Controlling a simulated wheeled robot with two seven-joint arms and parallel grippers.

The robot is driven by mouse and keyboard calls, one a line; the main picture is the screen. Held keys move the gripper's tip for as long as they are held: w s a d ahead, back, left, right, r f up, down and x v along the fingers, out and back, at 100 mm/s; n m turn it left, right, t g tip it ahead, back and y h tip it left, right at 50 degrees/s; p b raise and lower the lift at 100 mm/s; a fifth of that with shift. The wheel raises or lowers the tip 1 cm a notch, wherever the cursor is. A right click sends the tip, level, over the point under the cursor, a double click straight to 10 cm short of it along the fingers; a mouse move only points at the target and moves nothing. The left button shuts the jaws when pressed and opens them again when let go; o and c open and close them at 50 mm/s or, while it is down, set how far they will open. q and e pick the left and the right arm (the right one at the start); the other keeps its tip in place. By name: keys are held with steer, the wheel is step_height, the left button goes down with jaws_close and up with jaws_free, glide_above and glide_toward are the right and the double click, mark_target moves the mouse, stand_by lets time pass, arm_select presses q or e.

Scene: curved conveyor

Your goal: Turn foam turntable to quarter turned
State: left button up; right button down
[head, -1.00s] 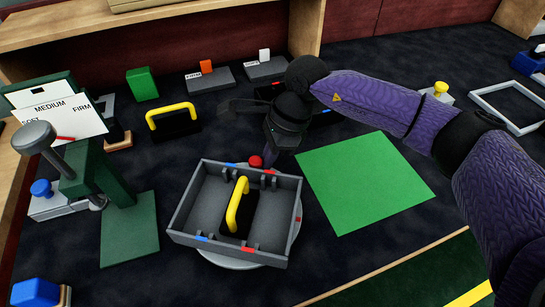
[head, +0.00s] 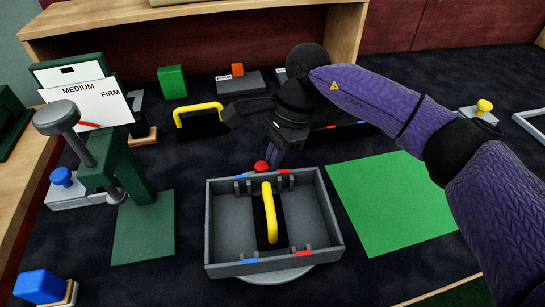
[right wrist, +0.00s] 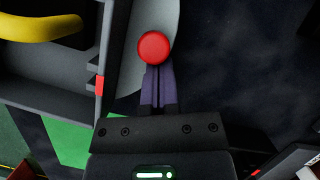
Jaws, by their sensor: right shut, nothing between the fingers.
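The turntable's pale round disc (head: 285,277) shows under a grey foam tray (head: 216,225). A black block with a yellow handle (head: 268,215) stands inside the tray. A red knob (head: 262,166) is at the far side of the tray; in the right wrist view the red knob (right wrist: 153,47) stands on the disc's rim (right wrist: 168,20). My right gripper (head: 274,158) is shut and empty, its fingertips beside the knob. In the wrist view its closed fingers (right wrist: 155,72) overlap the knob's near edge; I cannot tell whether they touch. My left gripper is out of view.
A green sheet (head: 390,205) lies right of the tray. A green press stand (head: 140,235) is at the left. Another yellow-handled block (head: 200,120) and a green block (head: 172,81) stand behind. A wooden shelf edge (head: 190,18) borders the back.

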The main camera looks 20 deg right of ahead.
steer(key=shift+a, duration=0.2)
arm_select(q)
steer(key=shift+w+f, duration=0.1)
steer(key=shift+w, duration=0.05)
arm_select(e)
steer(key=shift+w, duration=0.1)
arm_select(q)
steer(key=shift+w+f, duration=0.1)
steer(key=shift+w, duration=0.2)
arm_select(e)
steer(key=shift+a, duration=0.15)
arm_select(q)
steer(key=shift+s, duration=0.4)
